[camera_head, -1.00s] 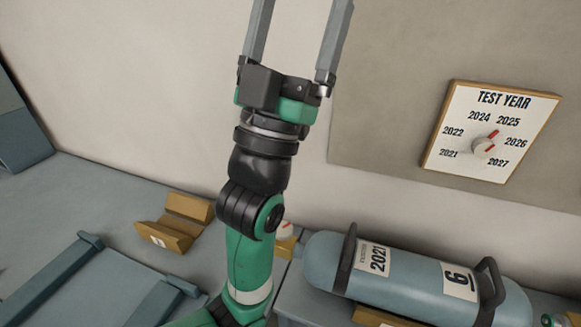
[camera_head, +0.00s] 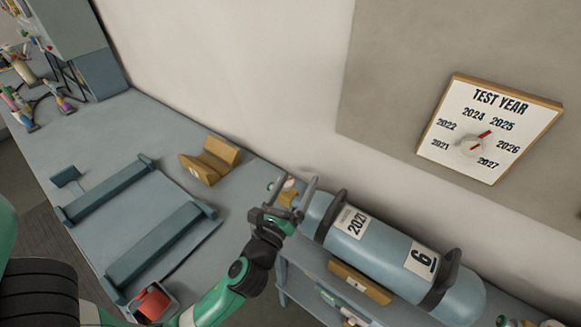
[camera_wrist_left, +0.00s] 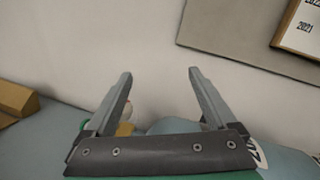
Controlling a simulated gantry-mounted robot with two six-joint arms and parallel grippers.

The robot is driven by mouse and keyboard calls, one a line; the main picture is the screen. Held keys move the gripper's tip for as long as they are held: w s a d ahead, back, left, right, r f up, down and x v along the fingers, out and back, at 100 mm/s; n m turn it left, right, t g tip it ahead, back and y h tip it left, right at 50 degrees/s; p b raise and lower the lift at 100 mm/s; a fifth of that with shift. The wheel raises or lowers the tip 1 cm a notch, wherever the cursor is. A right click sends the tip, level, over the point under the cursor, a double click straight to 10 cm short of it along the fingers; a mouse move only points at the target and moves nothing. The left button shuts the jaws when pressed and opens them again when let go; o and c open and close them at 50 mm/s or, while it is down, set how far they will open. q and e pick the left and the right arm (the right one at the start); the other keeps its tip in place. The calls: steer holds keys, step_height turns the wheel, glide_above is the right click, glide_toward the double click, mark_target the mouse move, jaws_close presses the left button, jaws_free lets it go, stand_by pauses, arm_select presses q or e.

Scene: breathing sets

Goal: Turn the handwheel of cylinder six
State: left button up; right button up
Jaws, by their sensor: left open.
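Cylinder six (camera_head: 385,255), blue-grey with labels "2021" and "6", lies on its side at the lower right in the head view. A small pale round part (camera_head: 289,184) shows at its left end, mostly hidden by my gripper; I cannot tell clearly whether it is the handwheel. My left gripper (camera_head: 296,182) is open and looks empty, its fingers near that end of the cylinder. In the left wrist view the open fingers (camera_wrist_left: 160,72) point at the wall. A pale round part (camera_wrist_left: 124,110) shows behind the left finger. Contact cannot be told. My right gripper is not in view.
A "TEST YEAR" dial board (camera_head: 490,128) hangs on the wall. A wooden V-block (camera_head: 211,160) and a grey rail cradle (camera_head: 160,245) stand on the bench, with a red part (camera_head: 155,302) at the front. Another wooden block (camera_head: 358,282) sits below the cylinder.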

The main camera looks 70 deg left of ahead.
arm_select(q)
steer(key=s+a+f+m+g, duration=0.1)
steer(key=s+f+m+g, duration=0.15)
steer(key=s+f, duration=0.4)
steer(key=x, duration=1.2)
steer(key=shift+w, duration=0.35)
steer(key=shift+d+m+t, duration=0.15)
steer(key=shift+m+t, duration=0.1)
